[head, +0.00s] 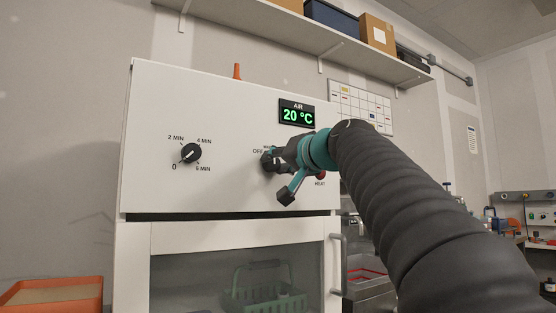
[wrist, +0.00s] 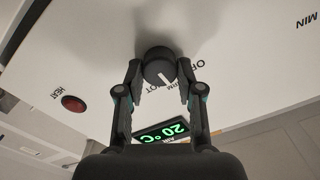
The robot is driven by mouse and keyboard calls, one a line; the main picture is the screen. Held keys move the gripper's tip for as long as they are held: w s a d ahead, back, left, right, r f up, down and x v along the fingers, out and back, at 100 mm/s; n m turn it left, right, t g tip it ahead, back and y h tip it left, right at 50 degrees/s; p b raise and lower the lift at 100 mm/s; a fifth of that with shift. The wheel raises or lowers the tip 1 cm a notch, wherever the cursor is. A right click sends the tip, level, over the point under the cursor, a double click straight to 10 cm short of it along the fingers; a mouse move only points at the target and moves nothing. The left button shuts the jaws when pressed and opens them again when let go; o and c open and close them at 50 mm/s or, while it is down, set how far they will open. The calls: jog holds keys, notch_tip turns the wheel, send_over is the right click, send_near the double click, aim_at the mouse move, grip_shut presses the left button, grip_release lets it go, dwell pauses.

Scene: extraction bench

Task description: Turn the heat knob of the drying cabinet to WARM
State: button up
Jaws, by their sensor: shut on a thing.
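The drying cabinet (head: 220,110) has a white front with a dark heat knob (wrist: 158,66) on it. My gripper (wrist: 161,78) is shut on the heat knob, one finger at each side. In the head view my gripper (head: 272,162) hides most of the knob. The knob's white pointer line shows in the wrist view and points down and slightly right, towards the partly hidden WARM label. OFF is right of the knob there and HOT is below it. The air display (head: 297,114) reads 20 °C. A red HEAT lamp (wrist: 73,103) is beside it.
A timer knob (head: 191,153) sits left on the same panel, pointing up and right. Below is a glass door with a handle (head: 337,262) and a green basket (head: 258,288) behind it. An orange tray (head: 52,295) stands at lower left. A shelf runs above.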

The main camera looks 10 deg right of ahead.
jog(key=shift+m, duration=0.3)
jog(key=o, duration=1.2)
jog(key=shift+c, duration=0.2)
jog(key=shift+s, duration=0.1)
jog(key=v, duration=1.1)
jog(key=shift+s, duration=0.35)
jog(key=shift+d, duration=0.15)
